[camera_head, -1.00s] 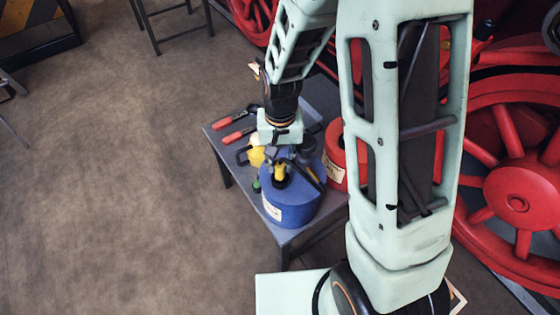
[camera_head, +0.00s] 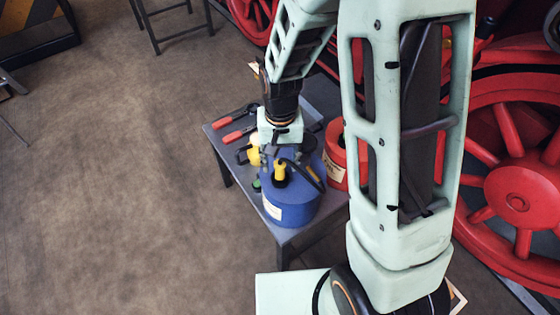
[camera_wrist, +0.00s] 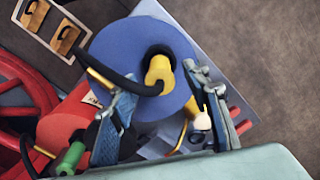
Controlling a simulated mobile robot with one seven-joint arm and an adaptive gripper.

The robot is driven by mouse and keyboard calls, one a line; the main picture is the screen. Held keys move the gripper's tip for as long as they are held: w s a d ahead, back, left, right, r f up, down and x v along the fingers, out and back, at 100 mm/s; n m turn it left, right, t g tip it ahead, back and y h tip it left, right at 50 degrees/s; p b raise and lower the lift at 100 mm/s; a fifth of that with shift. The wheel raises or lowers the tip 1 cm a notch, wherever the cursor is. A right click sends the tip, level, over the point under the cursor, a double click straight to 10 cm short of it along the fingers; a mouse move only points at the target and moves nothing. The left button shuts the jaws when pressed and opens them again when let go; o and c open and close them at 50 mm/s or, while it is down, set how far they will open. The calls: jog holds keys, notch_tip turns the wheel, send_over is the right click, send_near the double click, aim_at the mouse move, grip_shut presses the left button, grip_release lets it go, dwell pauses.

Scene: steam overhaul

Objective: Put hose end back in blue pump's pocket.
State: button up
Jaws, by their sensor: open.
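The blue pump (camera_head: 291,208) is a round can standing on a small grey table. A yellow fitting (camera_head: 281,171) stands on its top, and it also shows in the wrist view (camera_wrist: 159,74). A black hose (camera_wrist: 130,84) curves from this fitting across the blue top to a brass-coloured end (camera_wrist: 98,76) at the pump's edge. I cannot tell whether that end sits in the pocket. My gripper (camera_head: 286,151) is above the table, just behind the fitting. In the wrist view its two fingers (camera_wrist: 158,82) are spread apart, with nothing gripped between them.
A red can (camera_head: 335,172) stands right of the pump, close to it. A yellow can (camera_head: 254,156) and red-handled pliers (camera_head: 238,134) are at the table's left. Large red wheels (camera_head: 518,195) fill the right side.

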notch_tip(320, 180, up, 12)
dwell(0.4)
jog(key=shift+f, duration=0.1)
